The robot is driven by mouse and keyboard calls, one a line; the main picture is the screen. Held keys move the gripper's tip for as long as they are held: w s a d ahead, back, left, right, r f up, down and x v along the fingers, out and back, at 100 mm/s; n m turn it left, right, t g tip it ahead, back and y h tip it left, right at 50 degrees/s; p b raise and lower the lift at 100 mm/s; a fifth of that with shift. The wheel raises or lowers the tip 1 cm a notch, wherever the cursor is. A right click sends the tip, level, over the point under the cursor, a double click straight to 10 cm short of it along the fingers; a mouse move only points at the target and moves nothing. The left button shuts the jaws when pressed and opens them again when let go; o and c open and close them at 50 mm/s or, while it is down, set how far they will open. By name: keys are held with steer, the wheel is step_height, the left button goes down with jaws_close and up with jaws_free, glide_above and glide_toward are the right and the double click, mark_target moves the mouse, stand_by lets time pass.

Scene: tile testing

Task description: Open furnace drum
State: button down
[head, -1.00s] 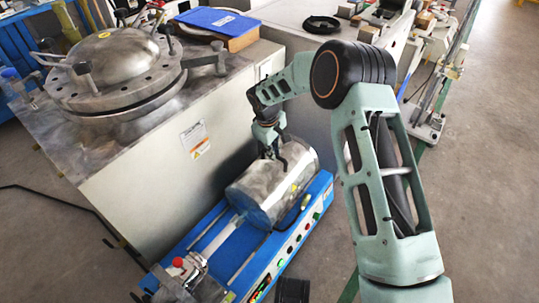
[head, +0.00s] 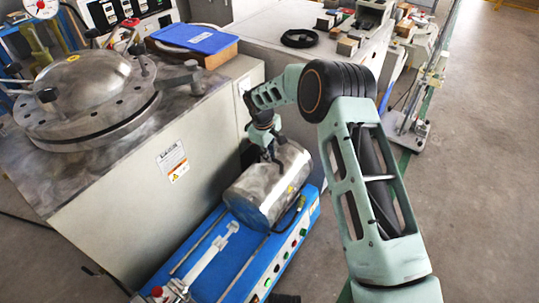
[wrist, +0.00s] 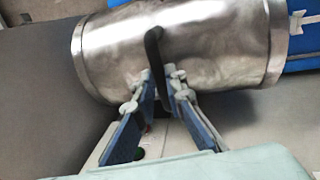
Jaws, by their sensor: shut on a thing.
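The furnace drum (head: 262,192) is a shiny metal cylinder lying on a blue base (head: 240,254) with rails. Its body also fills the upper part of the wrist view (wrist: 215,42). A black curved handle (wrist: 153,50) stands out from the drum's side. My gripper (head: 268,150) is at the drum's upper side in the head view. In the wrist view, my gripper (wrist: 160,88) has its two blue-padded fingers shut around the lower part of the handle. The exact finger contact is partly hidden.
A grey cabinet (head: 130,215) with a round metal vessel (head: 85,90) stands to the left. A blue folder (head: 195,38) lies on it. Metal rails (head: 205,255) on the base lie bare at the drum's lower left. Open floor (head: 475,180) is at the right.

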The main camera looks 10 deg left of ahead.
steer(key=c, duration=2)
jaws_free()
steer(key=shift+o, duration=0.2)
step_height(320, 180, up, 12)
steer(key=s, duration=0.2)
steer(key=shift+s+a, duration=0.15)
steer(key=shift+a, duration=0.3)
